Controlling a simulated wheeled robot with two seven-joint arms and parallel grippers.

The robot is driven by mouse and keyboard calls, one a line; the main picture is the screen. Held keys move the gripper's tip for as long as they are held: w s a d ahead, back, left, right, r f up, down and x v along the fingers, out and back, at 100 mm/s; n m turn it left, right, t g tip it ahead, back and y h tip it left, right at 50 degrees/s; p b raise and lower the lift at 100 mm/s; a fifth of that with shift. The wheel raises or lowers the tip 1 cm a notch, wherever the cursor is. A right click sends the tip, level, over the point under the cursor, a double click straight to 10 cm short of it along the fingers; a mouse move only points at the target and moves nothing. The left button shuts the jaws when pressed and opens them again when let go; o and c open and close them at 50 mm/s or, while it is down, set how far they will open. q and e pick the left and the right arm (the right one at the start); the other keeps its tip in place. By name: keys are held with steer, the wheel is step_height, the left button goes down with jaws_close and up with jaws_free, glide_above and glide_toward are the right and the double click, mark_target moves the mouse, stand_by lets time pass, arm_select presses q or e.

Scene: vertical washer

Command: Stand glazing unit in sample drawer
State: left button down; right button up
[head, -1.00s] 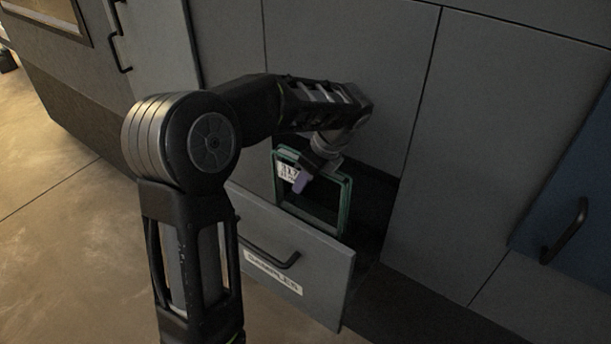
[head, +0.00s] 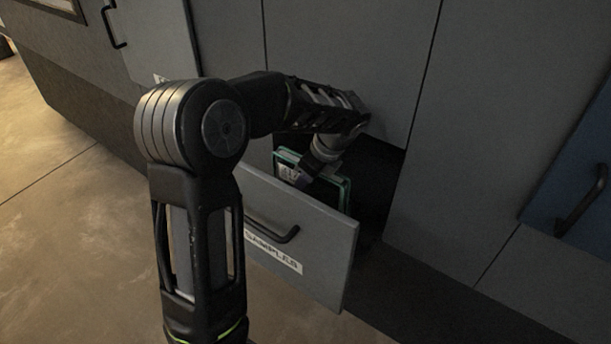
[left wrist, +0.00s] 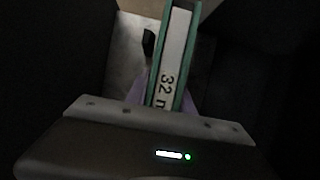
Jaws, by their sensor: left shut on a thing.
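The glazing unit (head: 328,187) is a green-edged pane with a white label, upright in the open sample drawer (head: 318,255). Its lower part is hidden behind the drawer front marked SAMPLES. My left gripper (head: 303,179) reaches down over the drawer and is shut on the unit's upper edge. In the left wrist view, the unit (left wrist: 173,55) shows edge-on between the purple fingers (left wrist: 173,100), with "32" printed on its pale edge. Whether its bottom touches the drawer floor is hidden. My right gripper is in neither current view.
Grey cabinet panels (head: 340,50) rise behind and beside the drawer. A dark opening (head: 375,190) lies behind it. A blue door with a black handle (head: 582,203) is at the right. Open floor (head: 60,200) lies at the left.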

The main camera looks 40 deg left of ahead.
arm_select(q)
steer(key=shift+w+f+b, duration=0.1)
steer(key=shift+f+b, duration=0.55)
steer(key=shift+f, duration=0.7)
steer(key=c, duration=1.3)
jaws_free()
steer(key=shift+o, duration=1.4)
steer(key=v, duration=0.7)
steer(key=shift+d+r, duration=0.2)
steer(key=shift+r, duration=0.1)
